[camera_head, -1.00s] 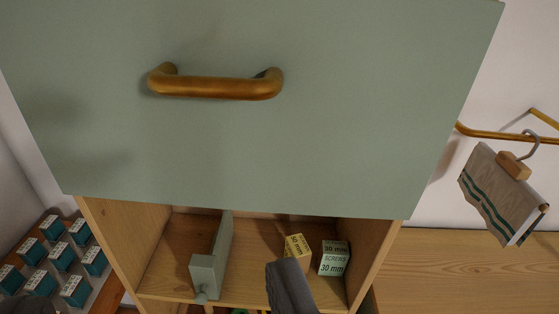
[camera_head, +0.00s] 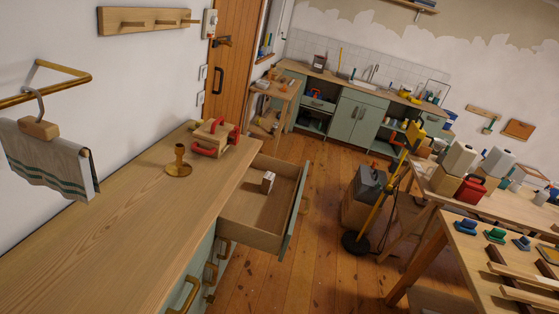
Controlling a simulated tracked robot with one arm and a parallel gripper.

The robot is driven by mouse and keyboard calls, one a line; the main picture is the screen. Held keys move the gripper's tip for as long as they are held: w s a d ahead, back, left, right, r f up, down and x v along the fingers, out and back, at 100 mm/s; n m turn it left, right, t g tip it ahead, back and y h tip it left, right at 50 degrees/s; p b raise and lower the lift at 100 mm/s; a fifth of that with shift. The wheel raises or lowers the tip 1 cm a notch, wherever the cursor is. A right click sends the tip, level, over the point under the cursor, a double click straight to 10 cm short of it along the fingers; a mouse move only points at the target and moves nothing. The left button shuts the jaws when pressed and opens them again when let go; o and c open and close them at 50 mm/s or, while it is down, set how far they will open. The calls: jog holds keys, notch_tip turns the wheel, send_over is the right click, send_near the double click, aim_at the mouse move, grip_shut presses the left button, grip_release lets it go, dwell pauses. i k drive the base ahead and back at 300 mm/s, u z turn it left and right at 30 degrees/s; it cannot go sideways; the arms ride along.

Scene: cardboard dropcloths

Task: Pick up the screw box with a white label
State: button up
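A small box (camera_head: 268,181) with pale, whitish faces stands inside an open drawer (camera_head: 240,236) of the long wooden-topped cabinet. It is near the drawer's back, left of the drawer's green front. It is too small to read any label, so I cannot tell whether it is a screw box. My gripper is not in view.
The cabinet top (camera_head: 120,215) holds a brass candlestick-like piece (camera_head: 179,163) and a wooden block with red clamps (camera_head: 214,138). A towel (camera_head: 48,158) hangs at the left. A yellow work-light stand (camera_head: 384,198) and a cluttered workbench (camera_head: 510,200) stand right. Wooden floor lies between.

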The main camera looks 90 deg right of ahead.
aim_at(267, 182)
jog(key=z, duration=2.35)
jog(key=k, duration=0.85)
jog(key=i, duration=1.35)
jog(key=u, duration=0.05)
